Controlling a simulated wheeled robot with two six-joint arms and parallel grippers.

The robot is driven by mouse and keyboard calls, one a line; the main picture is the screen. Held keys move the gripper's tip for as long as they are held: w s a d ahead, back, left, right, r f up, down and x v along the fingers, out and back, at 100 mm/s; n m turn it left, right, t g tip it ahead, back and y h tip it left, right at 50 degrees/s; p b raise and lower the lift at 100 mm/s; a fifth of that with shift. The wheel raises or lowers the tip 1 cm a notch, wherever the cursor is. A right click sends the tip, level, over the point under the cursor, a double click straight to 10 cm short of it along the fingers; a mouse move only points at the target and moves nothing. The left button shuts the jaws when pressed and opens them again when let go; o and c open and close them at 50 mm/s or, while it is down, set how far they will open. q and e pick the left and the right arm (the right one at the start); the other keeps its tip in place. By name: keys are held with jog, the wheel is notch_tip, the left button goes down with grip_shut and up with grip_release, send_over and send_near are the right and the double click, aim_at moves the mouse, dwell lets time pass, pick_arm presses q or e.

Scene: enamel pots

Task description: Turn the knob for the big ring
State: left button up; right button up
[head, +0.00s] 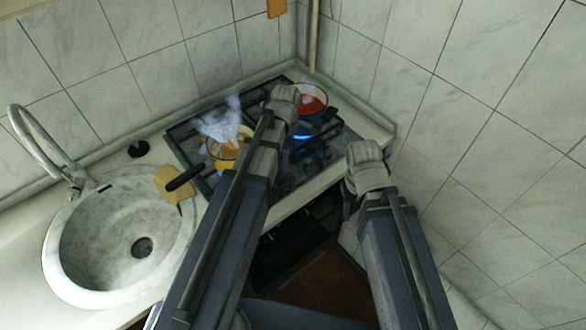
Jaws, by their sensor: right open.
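The gas stove (186,143) is set into the counter corner. A blue flame (304,143) shows on its right side, by a pot with a red inside (311,99). A yellow-orange pot (224,150) steams at the left of the stove. My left gripper (284,96) is above the stove and overlaps the red pot's left edge in the picture; its jaws are not clear. My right gripper (366,155) is open by the stove's front right edge. I cannot make out the knob; my arms cover much of the stove's front.
A round marble sink (70,245) with a curved tap (40,150) lies at the left. A yellow board (172,185) lies between sink and stove, under a dark handle (185,178). Tiled walls close off the back and right.

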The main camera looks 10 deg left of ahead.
pick_arm(q)
jog(key=shift+f, duration=0.1)
notch_tip(320, 180, down, 8)
jog(key=b, duration=0.7)
jog(key=shift+b, duration=0.4)
jog(key=shift+r, duration=0.2)
jog(key=shift+c, duration=0.3)
grip_shut()
